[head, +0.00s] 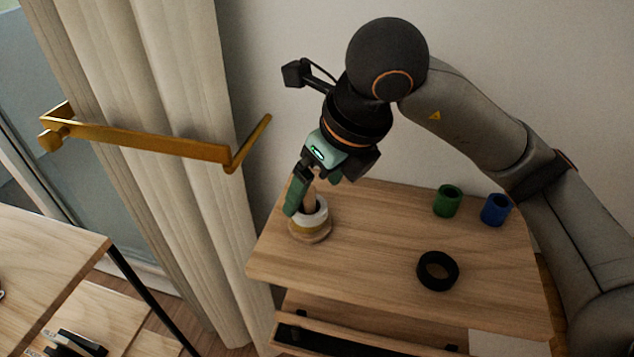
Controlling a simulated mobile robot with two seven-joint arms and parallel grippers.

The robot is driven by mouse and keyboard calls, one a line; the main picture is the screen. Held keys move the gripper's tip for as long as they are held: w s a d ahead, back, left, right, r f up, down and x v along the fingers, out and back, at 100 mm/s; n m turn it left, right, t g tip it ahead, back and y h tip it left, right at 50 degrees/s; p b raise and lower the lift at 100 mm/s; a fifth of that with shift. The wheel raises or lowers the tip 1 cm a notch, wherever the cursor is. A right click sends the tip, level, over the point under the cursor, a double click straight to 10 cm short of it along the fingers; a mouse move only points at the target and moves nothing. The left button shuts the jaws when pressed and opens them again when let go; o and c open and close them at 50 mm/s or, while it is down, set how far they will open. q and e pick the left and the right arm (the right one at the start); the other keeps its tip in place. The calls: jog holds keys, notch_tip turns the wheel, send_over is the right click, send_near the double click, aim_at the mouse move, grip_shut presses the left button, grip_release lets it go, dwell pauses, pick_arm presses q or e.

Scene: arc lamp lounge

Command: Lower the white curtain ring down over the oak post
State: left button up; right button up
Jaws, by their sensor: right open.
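The oak post (311,190) stands upright on a round wooden base (312,238) at the left side of the small wooden table. The white curtain ring (320,217) is around the lower part of the post, above a yellowish band (310,231). My right gripper (307,199) is open, pointing down at the post. One green finger is left of the post and overlaps the near side of the white ring; the picture does not show clearly whether they touch. My left gripper is not in view.
On the small table (375,220) are a black ring (438,270), a green cup-like ring (447,201) and a blue one (496,209). A brass bar (150,142) sticks out before the curtain (165,100) at left. Another wooden table (45,245) is at lower left.

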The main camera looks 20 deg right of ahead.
jog(key=p+v, duration=0.2)
jog(key=v, duration=1)
jog(key=shift+r, duration=0.25)
